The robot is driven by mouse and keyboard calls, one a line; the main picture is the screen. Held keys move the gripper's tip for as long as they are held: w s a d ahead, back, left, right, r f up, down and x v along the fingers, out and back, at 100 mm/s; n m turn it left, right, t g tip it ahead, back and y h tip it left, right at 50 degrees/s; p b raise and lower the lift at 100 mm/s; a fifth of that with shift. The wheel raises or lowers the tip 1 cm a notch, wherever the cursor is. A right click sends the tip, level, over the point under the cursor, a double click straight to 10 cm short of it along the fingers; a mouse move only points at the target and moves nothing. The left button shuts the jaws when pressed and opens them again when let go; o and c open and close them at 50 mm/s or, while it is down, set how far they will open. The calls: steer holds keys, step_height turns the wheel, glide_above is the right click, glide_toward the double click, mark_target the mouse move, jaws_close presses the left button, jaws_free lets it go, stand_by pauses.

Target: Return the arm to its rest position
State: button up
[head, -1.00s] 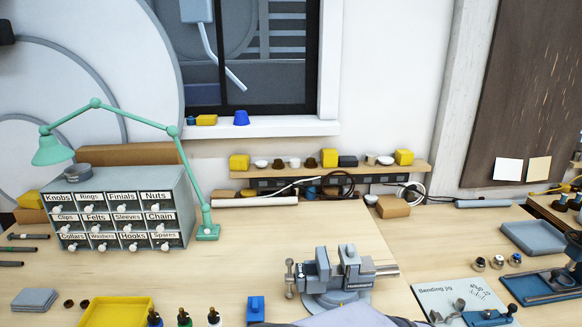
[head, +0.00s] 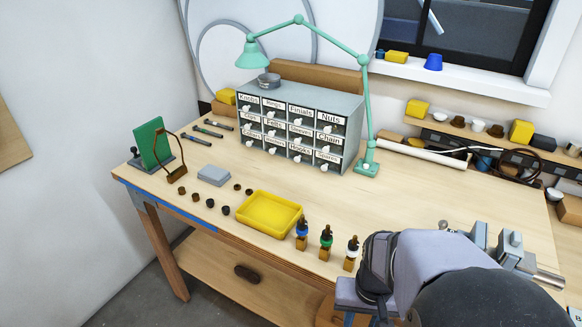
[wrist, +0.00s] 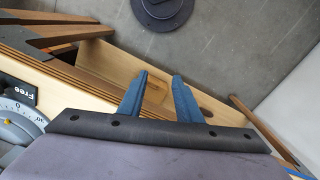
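My arm (head: 440,275) fills the lower right of the head view, in front of the vise. My gripper (wrist: 160,76) shows in the wrist view with two blue fingers spread apart and nothing between them. It hangs past the table's front edge, with a wooden shelf and grey floor beneath. In the head view only the bluish gripper body (head: 355,292) and the tops of the fingers show at the bottom edge.
Dropper bottles (head: 326,238) stand along the front edge near my arm. A yellow tray (head: 268,232), drawer cabinet (head: 285,163) and green lamp (head: 367,120) stand farther left. The vise (head: 510,245) is partly hidden. A dial (wrist: 18,125) lies left in the wrist view.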

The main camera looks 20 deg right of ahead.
steer(key=w+a+n, duration=0.2)
steer(key=a+n, duration=0.3)
steer(key=a, duration=0.4)
step_height(320, 180, down, 32)
steer(key=b, duration=3.2)
steer(key=shift+a, duration=0.15)
